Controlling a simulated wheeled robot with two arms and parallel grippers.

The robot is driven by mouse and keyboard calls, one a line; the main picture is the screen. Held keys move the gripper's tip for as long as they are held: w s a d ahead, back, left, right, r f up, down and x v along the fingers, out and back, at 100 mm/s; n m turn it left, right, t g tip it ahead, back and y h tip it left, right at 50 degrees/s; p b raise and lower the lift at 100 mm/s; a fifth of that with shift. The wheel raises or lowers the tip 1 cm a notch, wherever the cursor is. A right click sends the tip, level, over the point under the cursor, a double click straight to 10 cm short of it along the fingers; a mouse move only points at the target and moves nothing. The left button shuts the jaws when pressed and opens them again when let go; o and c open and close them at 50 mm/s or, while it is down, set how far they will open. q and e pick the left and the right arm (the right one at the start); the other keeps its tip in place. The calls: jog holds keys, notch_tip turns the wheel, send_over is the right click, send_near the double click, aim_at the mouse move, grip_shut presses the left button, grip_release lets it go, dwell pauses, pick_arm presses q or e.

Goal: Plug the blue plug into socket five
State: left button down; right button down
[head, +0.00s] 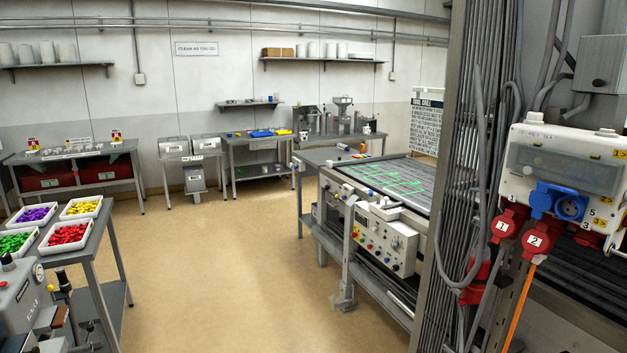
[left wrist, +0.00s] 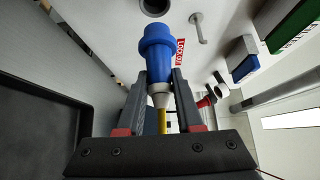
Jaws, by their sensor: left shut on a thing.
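In the left wrist view my left gripper (left wrist: 163,88) is shut on the blue plug (left wrist: 158,55). The fingers hold it at its pale rear end, with its blue front pointing up in the picture. A yellow cable (left wrist: 163,122) runs from its rear between the fingers. The head view shows neither the plug nor either gripper. There, a white socket box (head: 530,185) at the right carries a blue socket (head: 570,207) with a round face and a blue flap (head: 542,200) beside it. A small 5 is printed close to its right.
Red plugs numbered 1 (head: 502,226) and 2 (head: 535,240) hang under the box, with grey cables (head: 480,190) beside it. The left wrist view shows a dark round opening (left wrist: 155,7) beyond the plug and a red tag (left wrist: 180,52). The floor (head: 210,260) is clear.

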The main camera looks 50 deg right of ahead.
pick_arm(q)
jog(key=d+v, duration=0.1)
jog(key=v, duration=0.6)
jog(key=shift+w+d+b, duration=0.2)
jog(key=shift+d+b, duration=0.05)
jog(key=shift+b, duration=0.15)
